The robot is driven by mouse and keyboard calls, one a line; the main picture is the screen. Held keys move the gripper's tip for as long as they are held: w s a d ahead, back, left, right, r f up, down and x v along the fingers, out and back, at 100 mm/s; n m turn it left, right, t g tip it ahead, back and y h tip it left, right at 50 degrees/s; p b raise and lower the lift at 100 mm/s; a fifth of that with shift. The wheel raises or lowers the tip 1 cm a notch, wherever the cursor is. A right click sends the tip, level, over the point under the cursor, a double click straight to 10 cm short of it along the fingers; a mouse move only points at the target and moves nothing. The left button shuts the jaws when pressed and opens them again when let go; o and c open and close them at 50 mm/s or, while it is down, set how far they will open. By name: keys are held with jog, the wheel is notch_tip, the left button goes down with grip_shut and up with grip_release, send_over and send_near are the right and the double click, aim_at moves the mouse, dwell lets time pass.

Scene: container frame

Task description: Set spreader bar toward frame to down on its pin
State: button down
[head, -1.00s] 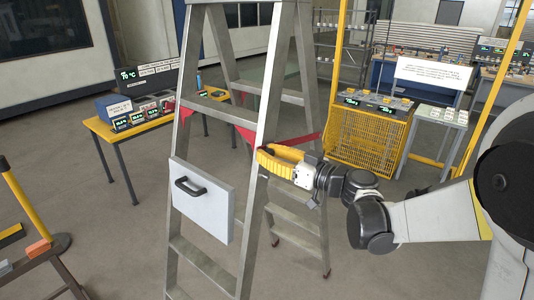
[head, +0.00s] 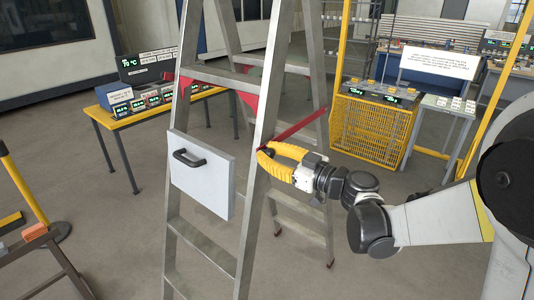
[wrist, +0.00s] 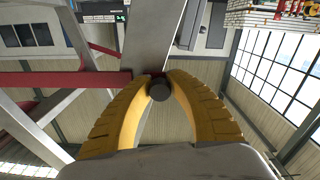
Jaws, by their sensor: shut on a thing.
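The spreader bar is a thin red bar (head: 302,125) between the ladder's legs in the head view. It slopes down from the rear leg at right to my gripper. In the wrist view the red bar (wrist: 55,78) runs from the left edge to the fingertips. My gripper (head: 265,150) has its yellow fingers shut beside the ladder's front right leg (head: 265,110). In the wrist view my gripper (wrist: 160,84) closes around a dark round grip (wrist: 160,91) at the bar's end. I cannot make out the pin; the fingers and leg hide that spot.
A white box with a black handle (head: 215,190) is on the ladder's front, left of my gripper. A yellow table with displays (head: 120,112) stands at back left, a yellow mesh cage (head: 365,130) at back right. Floor between ladder and cage is clear.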

jog(key=shift+s+f, duration=0.1)
jog(key=shift+f, duration=0.15)
jog(key=c, duration=1.2)
grip_release()
jog(key=v, duration=1.2)
